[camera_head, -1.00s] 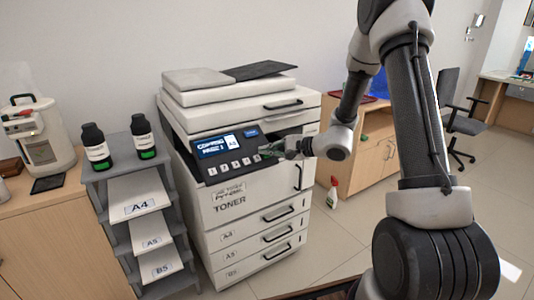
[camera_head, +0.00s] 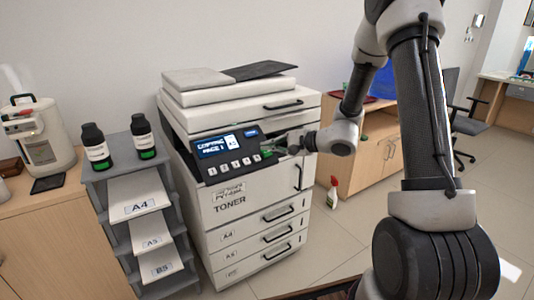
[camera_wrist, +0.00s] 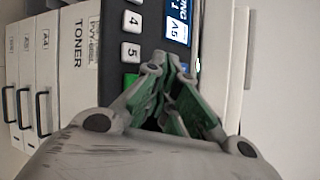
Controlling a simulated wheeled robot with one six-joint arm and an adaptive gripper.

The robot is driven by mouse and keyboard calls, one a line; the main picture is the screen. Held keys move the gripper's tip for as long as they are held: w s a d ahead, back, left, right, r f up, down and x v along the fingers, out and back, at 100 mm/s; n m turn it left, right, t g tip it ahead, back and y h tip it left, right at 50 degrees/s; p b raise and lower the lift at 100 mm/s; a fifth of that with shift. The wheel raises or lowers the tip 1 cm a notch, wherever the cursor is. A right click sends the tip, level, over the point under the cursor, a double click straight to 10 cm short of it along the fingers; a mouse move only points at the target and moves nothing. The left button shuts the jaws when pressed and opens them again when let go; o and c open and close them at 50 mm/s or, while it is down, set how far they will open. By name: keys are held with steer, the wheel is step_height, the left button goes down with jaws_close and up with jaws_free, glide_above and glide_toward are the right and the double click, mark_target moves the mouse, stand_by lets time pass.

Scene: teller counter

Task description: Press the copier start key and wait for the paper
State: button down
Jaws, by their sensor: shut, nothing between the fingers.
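The white copier (camera_head: 225,205) stands against the wall. Its dark control panel (camera_head: 202,170) has a lit blue screen (camera_head: 212,147) reading "COPYING PAGE 1" with an A5 mark beside it. Below the screen is a row of numbered keys. The green start key (camera_wrist: 131,80) shows beside key 5 in the wrist view, partly hidden by a finger. My gripper (camera_head: 278,146) is shut and empty, just right of the panel by the dark opening; it also shows in the wrist view (camera_wrist: 172,64). I cannot see any paper coming out.
A grey rack (camera_head: 110,193) with A4, A5 and B5 paper stands left of the copier, two toner bottles (camera_head: 96,150) on top. A spray bottle (camera_head: 332,192) stands on the floor to the right, near a wooden cabinet (camera_head: 375,150). Floor in front is open.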

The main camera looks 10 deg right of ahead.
steer(key=shift+s+d+r, duration=0.15)
steer(key=shift+s+r, duration=0.4)
steer(key=shift+r, duration=0.35)
steer(key=shift+s+d+r, duration=0.15)
steer(key=shift+s+r, duration=0.35)
steer(key=shift+r, duration=0.35)
steer(key=s+d+f+n+g+h, duration=0.25)
steer(key=s+n+g, duration=0.4)
steer(key=s, duration=1.25)
steer(key=s+d+r+n+t+h, duration=0.1)
steer(key=s+d+r+n+h, duration=0.5)
steer(key=s+d+r, duration=0.6)
steer(key=shift+s+d+r+h, duration=0.3)
steer(key=shift+s+r+h, duration=0.25)
steer(key=shift+r+h, duration=0.45)
